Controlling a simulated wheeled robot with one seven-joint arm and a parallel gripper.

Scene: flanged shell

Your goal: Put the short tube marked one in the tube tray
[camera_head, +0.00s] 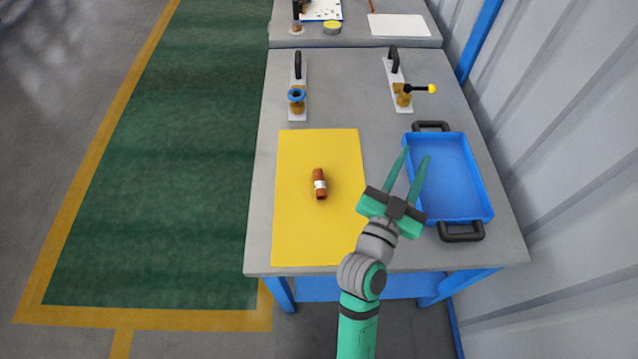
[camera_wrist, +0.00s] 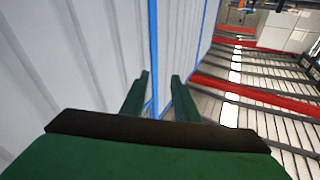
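The short tube (camera_head: 320,183) is reddish brown with a white label around its middle. It lies on the yellow mat (camera_head: 300,232), a little right of the mat's middle; the mark on the label is too small to read. The blue tray (camera_head: 459,213) with two black handles lies to the right of the mat and looks empty. My gripper (camera_head: 416,152) is open, with its two green fingers apart and nothing between them. In the head view it appears over the tray's left side. The wrist view shows the open fingers (camera_wrist: 160,95) against the wall, with neither tube nor tray in sight.
A second table (camera_head: 355,38) is farther back. A corrugated wall (camera_head: 570,130) runs along the right.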

